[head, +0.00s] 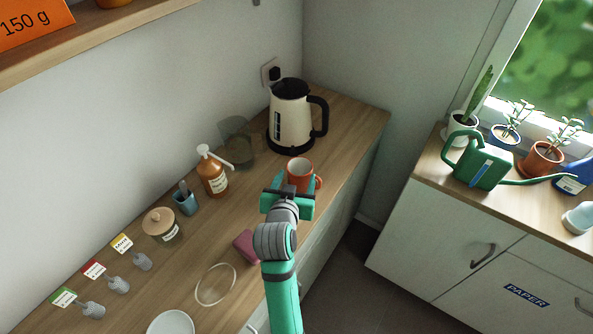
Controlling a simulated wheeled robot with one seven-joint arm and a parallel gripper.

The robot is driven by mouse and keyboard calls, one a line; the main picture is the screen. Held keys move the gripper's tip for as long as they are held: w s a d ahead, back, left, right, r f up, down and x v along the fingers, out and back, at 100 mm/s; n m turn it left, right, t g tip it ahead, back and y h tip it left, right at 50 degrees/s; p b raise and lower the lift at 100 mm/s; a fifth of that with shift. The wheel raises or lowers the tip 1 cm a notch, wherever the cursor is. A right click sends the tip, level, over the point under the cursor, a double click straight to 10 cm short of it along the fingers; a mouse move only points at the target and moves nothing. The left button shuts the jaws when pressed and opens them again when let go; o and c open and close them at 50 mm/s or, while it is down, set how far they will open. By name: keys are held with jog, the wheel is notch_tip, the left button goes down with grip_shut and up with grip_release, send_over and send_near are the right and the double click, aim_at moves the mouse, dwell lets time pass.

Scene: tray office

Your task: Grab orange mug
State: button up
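The orange mug (299,170) stands upright on the wooden counter (352,118), in front of the cream kettle. Its handle shows at its right side. My gripper (288,192) is right at the near side of the mug and covers its lower part. I see the gripper from behind, so its fingertips are hidden. I cannot tell whether it touches the mug or whether its fingers are open or shut.
Behind the mug stand the kettle (292,122) and a dark glass (237,142). To the left are a soap bottle (214,175), a blue cup (186,201) and a lidded jar (163,227). A pink block (246,246) lies beside my arm. The counter's right edge is close.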

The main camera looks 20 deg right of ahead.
aim_at(302, 166)
jog(key=x, duration=0.9)
jog(key=shift+d+f, duration=0.1)
jog(key=shift+d, duration=0.1)
jog(key=shift+s, duration=0.1)
jog(key=shift+c, duration=0.4)
jog(key=c, duration=0.8)
